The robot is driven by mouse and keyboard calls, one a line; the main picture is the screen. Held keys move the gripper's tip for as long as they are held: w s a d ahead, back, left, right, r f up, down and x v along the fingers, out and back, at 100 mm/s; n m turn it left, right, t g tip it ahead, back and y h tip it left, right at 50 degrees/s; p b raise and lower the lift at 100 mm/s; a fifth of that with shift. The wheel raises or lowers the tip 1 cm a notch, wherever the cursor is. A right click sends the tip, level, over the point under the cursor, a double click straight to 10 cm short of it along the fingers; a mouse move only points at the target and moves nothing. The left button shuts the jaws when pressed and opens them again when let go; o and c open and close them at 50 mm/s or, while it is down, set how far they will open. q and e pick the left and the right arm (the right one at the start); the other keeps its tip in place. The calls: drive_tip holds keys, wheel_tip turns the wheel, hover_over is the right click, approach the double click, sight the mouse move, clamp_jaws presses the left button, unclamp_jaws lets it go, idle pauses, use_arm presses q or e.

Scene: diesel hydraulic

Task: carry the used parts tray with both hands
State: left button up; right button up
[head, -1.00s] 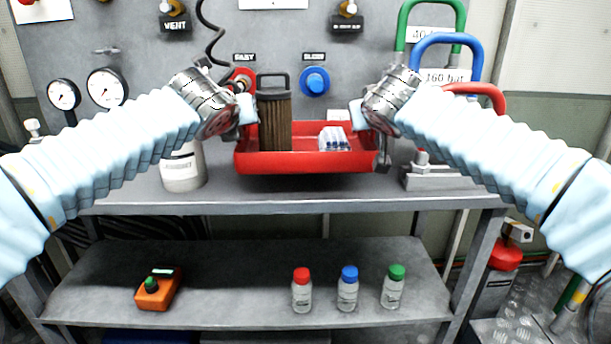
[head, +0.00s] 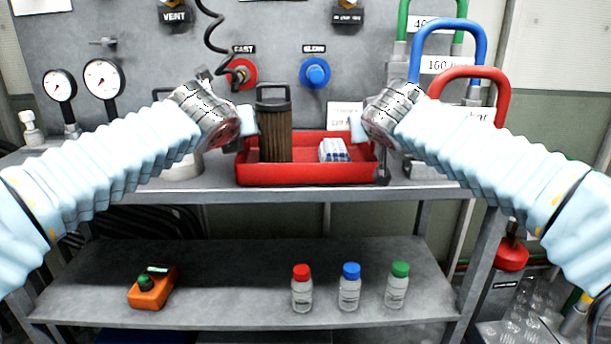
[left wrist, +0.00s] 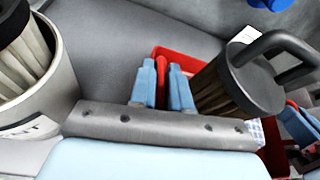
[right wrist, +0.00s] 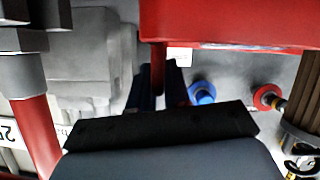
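The red used parts tray (head: 300,175) sits level near the front edge of the grey bench. It holds a brown pleated filter with a dark handle (head: 275,130) and several small clear vials with blue (head: 334,150). My left gripper (head: 248,120) is at the tray's left end, its pale blue fingers closed around a red handle (left wrist: 161,78) in the left wrist view. My right gripper (head: 358,122) is at the right end, its dark fingers around the other red handle (right wrist: 158,70) in the right wrist view. I cannot tell whether the tray touches the bench.
A pale can (head: 182,168) stands left of the tray, partly behind my left arm. Coloured looped handles (head: 470,80) rise at the right. Gauges (head: 103,78) and knobs (head: 315,72) line the back panel. Capped bottles (head: 349,290) and an orange device (head: 152,288) are on the lower shelf.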

use_arm(q)
drive_tip(key=o, duration=0.4)
drive_tip(key=shift+r, duration=0.15)
use_arm(e)
drive_tip(key=o, duration=0.4)
drive_tip(key=shift+r, duration=0.15)
drive_tip(key=shift+s, duration=0.15)
use_arm(q)
drive_tip(key=v, duration=1.2)
use_arm(e)
drive_tip(key=v, duration=1.1)
drive_tip(key=shift+s+r, duration=0.2)
drive_tip(key=shift+s, duration=0.15)
